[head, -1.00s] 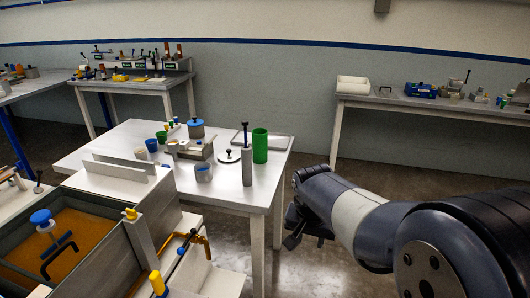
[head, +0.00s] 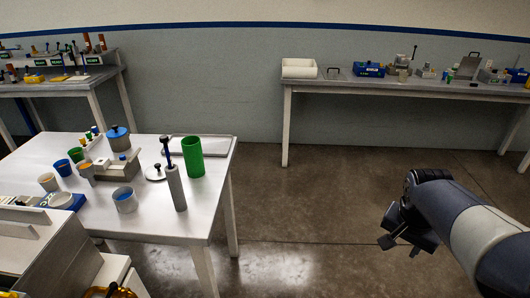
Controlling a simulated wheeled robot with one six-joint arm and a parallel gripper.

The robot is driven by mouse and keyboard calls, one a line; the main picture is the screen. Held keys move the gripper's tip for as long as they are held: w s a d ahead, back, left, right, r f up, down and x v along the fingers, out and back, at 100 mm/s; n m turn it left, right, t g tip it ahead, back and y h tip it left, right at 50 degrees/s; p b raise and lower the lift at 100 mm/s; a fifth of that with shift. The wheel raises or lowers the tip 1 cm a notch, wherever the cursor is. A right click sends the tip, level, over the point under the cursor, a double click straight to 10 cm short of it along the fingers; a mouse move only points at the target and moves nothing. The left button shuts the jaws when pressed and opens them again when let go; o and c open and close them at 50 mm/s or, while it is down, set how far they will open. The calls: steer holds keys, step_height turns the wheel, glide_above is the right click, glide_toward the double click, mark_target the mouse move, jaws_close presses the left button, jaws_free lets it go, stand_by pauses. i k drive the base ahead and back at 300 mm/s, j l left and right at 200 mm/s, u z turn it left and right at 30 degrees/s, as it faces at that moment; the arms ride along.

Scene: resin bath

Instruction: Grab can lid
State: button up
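A flat pale round lid with a black knob (head: 156,174) lies on the white table, beside a tall grey cylinder (head: 175,188). A grey can (head: 117,142) with a blue top and dark knob stands further back on the same table. I cannot tell which of the two is the can lid. My gripper (head: 402,242) is at the right, over open floor, well apart from the table and pointing down. It is dark and small, and I cannot make out whether its fingers are apart. No object shows in it.
The white table (head: 215,165) also holds a green cylinder (head: 193,157), a grey cup with blue inside (head: 125,200) and several small cups. A long bench (head: 300,86) with equipment runs along the back wall. The floor between is clear.

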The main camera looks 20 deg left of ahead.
mark_target(155, 172)
steer(key=i+l+u, duration=0.1)
steer(key=i, duration=0.45)
steer(key=i+l+u, duration=0.1)
steer(key=i, duration=0.5)
steer(key=i+u, duration=0.75)
steer(key=i+l+u, duration=0.1)
steer(key=i+u, duration=0.3)
steer(key=i+l+u, duration=0.2)
steer(key=u, duration=0.2)
steer(key=i+j+u, duration=0.15)
steer(key=u, duration=0.3)
steer(key=i+j+u, duration=0.1)
steer(key=i+u, duration=0.2)
steer(key=u, duration=0.15)
steer(key=i+u, duration=0.2)
steer(key=u, duration=0.25)
steer(key=i+l+u, duration=0.1)
steer(key=i+u, duration=0.15)
steer(key=u, duration=0.2)
